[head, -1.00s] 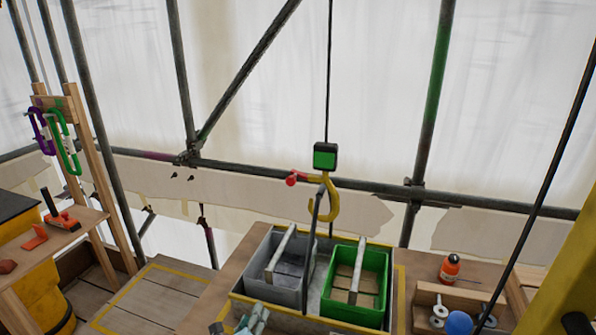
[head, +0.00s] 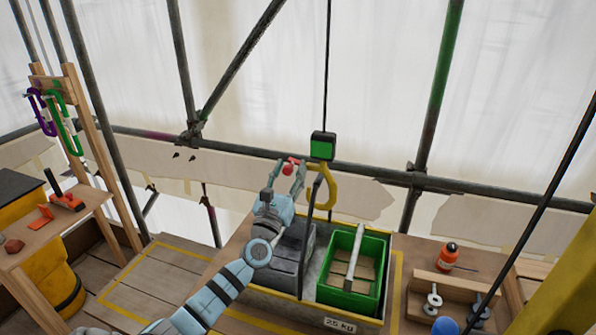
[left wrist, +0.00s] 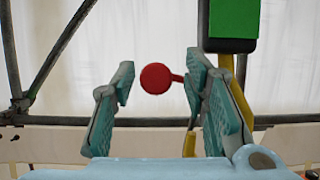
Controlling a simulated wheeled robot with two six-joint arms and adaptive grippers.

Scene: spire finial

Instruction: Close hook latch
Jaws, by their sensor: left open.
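The yellow hook (head: 331,190) hangs below a green and black block (head: 323,146) on a cable above the crate. The hook's latch ends in a red knob (head: 288,171), standing out to the left of the hook. In the left wrist view, the red knob (left wrist: 156,78) appears between the two spread fingers of my left gripper (left wrist: 160,85), nearer the right finger. My left gripper (head: 286,175) is open beside the hook in the head view and partly covers the latch. Whether a finger touches the knob is unclear. My right gripper is out of view.
Below the hook stands a crate marked 25 kg (head: 340,323) with a green bin (head: 374,267) and a grey bin (head: 285,272). An orange bottle (head: 447,256) stands to the right. Scaffold poles run behind. A slanting black cable crosses at right.

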